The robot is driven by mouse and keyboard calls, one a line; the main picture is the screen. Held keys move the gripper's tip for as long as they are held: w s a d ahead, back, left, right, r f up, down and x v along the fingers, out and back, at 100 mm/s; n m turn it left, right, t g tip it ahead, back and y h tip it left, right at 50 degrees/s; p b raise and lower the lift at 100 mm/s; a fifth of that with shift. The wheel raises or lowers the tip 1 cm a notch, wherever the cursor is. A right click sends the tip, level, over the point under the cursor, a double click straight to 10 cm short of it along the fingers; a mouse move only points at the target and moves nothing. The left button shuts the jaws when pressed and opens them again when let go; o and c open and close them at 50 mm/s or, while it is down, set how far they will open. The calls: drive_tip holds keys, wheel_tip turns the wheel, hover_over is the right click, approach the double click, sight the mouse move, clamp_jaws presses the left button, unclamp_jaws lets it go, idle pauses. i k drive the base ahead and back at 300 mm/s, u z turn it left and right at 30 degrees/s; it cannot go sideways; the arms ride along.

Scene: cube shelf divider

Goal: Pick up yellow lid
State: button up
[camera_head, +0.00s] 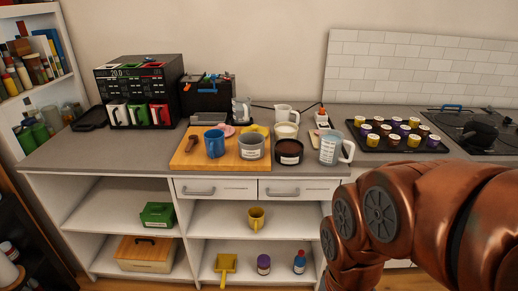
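A small flat yellow piece (257,129) lies on the wooden board (190,157) on the counter. It is partly hidden behind a grey cup (251,146), so I cannot tell for certain that it is the yellow lid. On the lower shelves are a yellow mug (257,217) and a yellow piece with a handle (225,264). My copper-coloured arm fills the lower right of the picture, in front of the counter. My gripper is outside the picture.
On the board stands a blue mug (214,142). Right of it are a dark bowl (289,151) and a measuring jug (330,148). A dark tray (352,133) holds several small jars. A black drawer rack (140,90) stands at the left. The front left counter is clear.

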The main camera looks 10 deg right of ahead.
sight(254, 128)
drive_tip(key=u, duration=1.25)
drive_tip(key=i, duration=1.55)
drive_tip(key=z, duration=0.7)
drive_tip(key=i, duration=0.35)
drive_tip(key=z, duration=0.3)
